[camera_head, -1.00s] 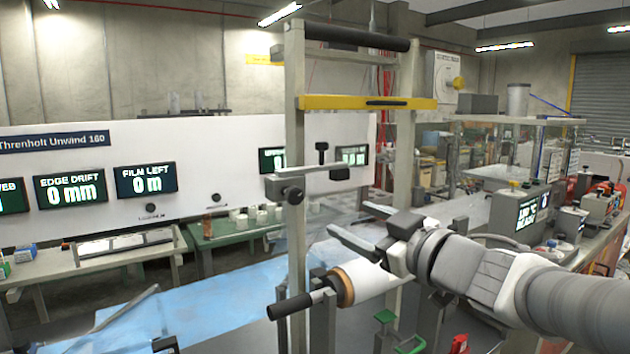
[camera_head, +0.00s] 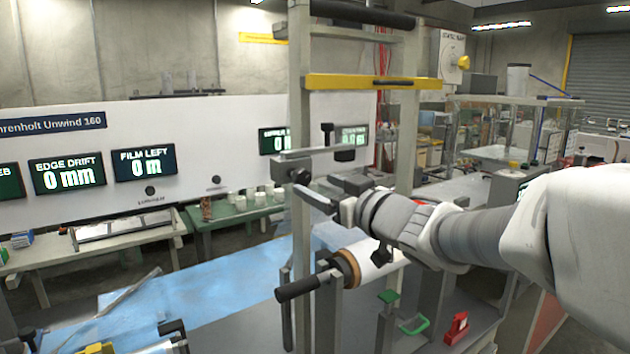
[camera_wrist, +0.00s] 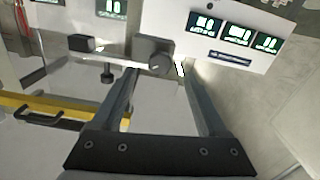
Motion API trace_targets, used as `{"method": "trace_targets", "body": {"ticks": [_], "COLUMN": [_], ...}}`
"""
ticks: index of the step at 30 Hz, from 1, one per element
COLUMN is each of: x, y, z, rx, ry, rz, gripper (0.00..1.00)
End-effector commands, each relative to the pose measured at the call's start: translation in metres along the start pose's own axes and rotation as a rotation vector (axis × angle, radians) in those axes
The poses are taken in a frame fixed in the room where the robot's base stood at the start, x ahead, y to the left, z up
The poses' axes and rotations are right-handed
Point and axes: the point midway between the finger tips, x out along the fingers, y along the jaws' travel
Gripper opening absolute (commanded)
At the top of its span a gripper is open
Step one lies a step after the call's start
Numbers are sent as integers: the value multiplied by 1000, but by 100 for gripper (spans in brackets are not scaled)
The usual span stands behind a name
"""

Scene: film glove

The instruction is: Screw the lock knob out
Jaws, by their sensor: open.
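A round dark knob (camera_head: 300,176), apparently the lock knob, sits on the front of a grey clamp block (camera_head: 291,165) on the left upright. In the wrist view the knob (camera_wrist: 160,64) shows a small white mark and appears between the tips of my fingers. My gripper (camera_head: 316,186) is open, its fingers pointing at the block, one tip close by the knob. In the wrist view my gripper (camera_wrist: 157,70) holds nothing. I cannot tell whether a finger touches the knob.
A grey bar from the block carries a black T-handle (camera_head: 327,134). A yellow crossbar (camera_head: 375,82) spans above. Below are a roll (camera_head: 372,264) with a black handle (camera_head: 297,288), a green clamp (camera_head: 413,324) and a red part (camera_head: 457,328). Display panels (camera_head: 145,165) stand behind.

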Motion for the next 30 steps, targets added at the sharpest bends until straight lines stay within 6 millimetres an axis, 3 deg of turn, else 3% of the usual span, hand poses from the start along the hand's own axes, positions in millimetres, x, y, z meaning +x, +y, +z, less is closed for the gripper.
{"method": "trace_targets", "body": {"ticks": [3,9,15,23,24,30], "x": [24,53,66,67,67,66], "y": [0,0,0,0,0,0], "z": [1,0,0,0,0,0], "rx": [1,0,1,0,0,0], "ry": [-1,1,0,0,0,0], "rz": [-2,-2,0,0,0,0], "gripper": [76,76,76,76,74,38]}}
